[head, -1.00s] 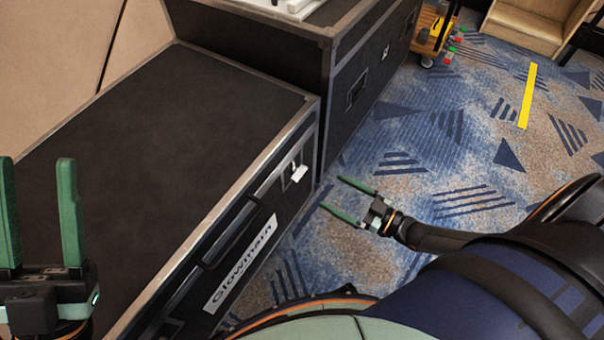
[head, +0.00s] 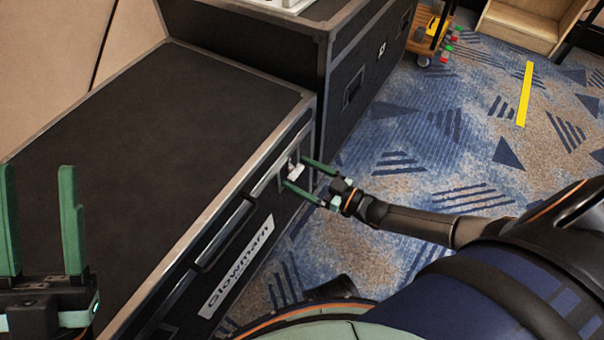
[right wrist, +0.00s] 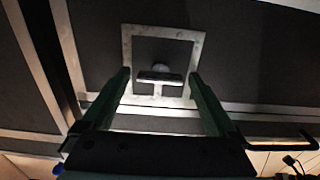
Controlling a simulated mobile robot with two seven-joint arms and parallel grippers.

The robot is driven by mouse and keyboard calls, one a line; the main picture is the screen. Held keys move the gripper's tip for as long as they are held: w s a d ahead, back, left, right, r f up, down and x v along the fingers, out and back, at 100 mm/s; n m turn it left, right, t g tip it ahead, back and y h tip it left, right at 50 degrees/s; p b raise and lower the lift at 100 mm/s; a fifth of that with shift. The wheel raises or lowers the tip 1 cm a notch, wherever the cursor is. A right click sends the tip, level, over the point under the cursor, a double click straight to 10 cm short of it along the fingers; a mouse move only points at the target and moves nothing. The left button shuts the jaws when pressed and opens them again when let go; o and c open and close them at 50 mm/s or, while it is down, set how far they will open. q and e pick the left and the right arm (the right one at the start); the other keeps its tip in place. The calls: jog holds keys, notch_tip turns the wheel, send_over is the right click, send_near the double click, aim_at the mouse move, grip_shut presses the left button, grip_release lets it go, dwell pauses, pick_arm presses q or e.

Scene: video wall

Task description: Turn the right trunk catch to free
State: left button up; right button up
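In the right wrist view the catch (right wrist: 158,78) sits inside a square metal frame (right wrist: 127,48). My right gripper (head: 302,176) is open, its green fingers on either side of the catch. In the right wrist view I see gaps between the fingers and the catch. My left gripper (head: 40,220) is open and empty over the trunk's near left side.
A taller black case (head: 335,90) stands right behind the trunk. A dark handle (head: 225,235) runs along the trunk's front. A wooden cart (head: 430,35) and a wooden shelf (head: 525,25) stand at the back.

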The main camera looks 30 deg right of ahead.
jog(key=c, duration=1.2)
jog(key=shift+n, duration=0.3)
jog(key=shift+f+n, duration=0.1)
jog(key=shift+n, duration=8.6)
jog(key=o, duration=1.4)
jog(key=shift+c, duration=0.2)
